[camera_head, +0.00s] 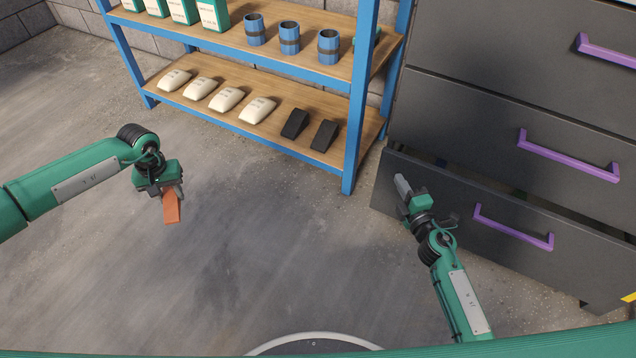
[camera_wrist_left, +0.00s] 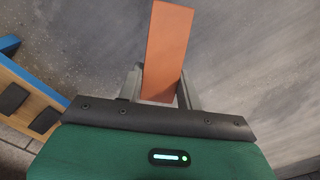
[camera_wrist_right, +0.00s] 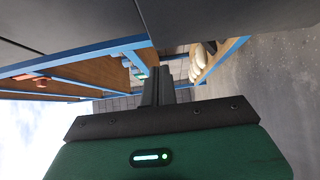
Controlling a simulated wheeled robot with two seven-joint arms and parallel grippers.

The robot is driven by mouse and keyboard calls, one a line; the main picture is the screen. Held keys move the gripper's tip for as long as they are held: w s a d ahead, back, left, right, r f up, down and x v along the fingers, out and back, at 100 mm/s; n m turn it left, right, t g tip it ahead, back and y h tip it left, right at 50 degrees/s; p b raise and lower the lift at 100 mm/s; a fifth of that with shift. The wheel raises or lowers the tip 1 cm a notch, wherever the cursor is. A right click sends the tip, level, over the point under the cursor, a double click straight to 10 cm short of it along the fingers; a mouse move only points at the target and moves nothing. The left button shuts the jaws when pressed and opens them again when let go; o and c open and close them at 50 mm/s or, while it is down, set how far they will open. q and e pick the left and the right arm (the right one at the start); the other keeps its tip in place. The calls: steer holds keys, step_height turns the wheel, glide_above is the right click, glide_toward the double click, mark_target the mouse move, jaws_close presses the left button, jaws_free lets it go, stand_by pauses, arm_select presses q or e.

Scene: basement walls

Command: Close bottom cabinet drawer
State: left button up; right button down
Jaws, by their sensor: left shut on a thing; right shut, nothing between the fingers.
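The dark grey cabinet stands at the right in the head view. Its bottom drawer (camera_head: 500,246) has a purple handle (camera_head: 513,228) and is pulled out a little, with a dark gap along its top edge. My right gripper (camera_head: 402,187) is shut and empty, at the left end of the drawer front; I cannot tell whether it touches it. It also shows shut in the right wrist view (camera_wrist_right: 158,88). My left gripper (camera_head: 172,191) is shut on an orange block (camera_head: 171,207), held over the floor away from the cabinet. The block also shows in the left wrist view (camera_wrist_left: 166,50).
A blue shelf rack (camera_head: 354,120) with wooden boards stands left of the cabinet, holding blue cups (camera_head: 290,38), white bags (camera_head: 227,99) and black wedges (camera_head: 295,123). The upper drawers (camera_head: 490,130) look closed. The concrete floor (camera_head: 280,240) is clear.

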arm_select(q)
steer(key=shift+f+b, duration=0.35)
steer(key=shift+f, duration=0.15)
arm_select(e)
steer(key=shift+w+d, duration=0.3)
steer(key=shift+w, duration=0.5)
steer(key=shift+w+d, duration=0.25)
steer(key=shift+w, duration=0.55)
steer(key=shift+w+d, duration=0.3)
steer(key=shift+w, duration=0.5)
